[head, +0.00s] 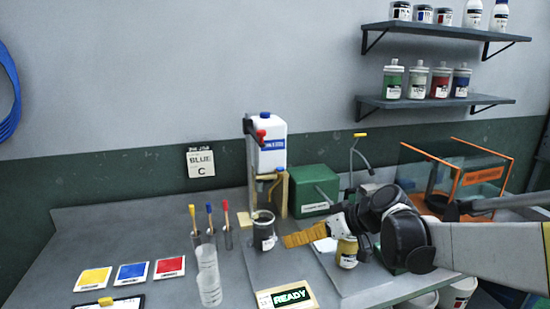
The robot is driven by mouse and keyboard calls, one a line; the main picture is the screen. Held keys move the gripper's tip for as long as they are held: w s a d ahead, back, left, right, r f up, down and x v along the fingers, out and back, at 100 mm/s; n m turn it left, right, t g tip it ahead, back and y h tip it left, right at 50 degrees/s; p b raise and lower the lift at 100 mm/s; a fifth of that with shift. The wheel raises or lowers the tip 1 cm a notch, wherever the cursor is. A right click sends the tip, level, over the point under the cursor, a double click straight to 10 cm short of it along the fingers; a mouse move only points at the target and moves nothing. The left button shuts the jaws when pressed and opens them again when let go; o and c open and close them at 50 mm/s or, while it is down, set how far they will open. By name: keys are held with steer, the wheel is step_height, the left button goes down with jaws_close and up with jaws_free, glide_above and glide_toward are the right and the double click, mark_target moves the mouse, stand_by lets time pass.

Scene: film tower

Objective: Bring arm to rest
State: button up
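My arm reaches in from the right edge over the workbench (150,245), its black joints bent low above the top. My gripper (308,238) is at the arm's far end, pointing left, where an orange-yellow ribbed piece shows. I cannot tell whether that piece is part of the gripper or something held, nor whether the fingers are open or shut. The gripper end is just right of a dark, open-topped can (263,236). A small jar with a yellow band (347,253) stands just below the wrist, partly hidden by it.
A white jug (267,145) sits on a wooden stand, beside a green box (312,190). An orange-framed clear tank (455,178) stands behind my arm. The bench's left part has free room.

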steer(key=s+d+f+m+h, duration=0.1)
steer(key=s+d+m+h, duration=0.3)
steer(key=s, duration=0.9)
steer(key=s+d+f+m+h, duration=0.2)
steer(key=s+d, duration=0.5)
steer(key=s, duration=0.5)
steer(key=shift+s+m+t+h, duration=0.4)
steer(key=shift+m+h, duration=0.5)
steer(key=shift+h, duration=0.2)
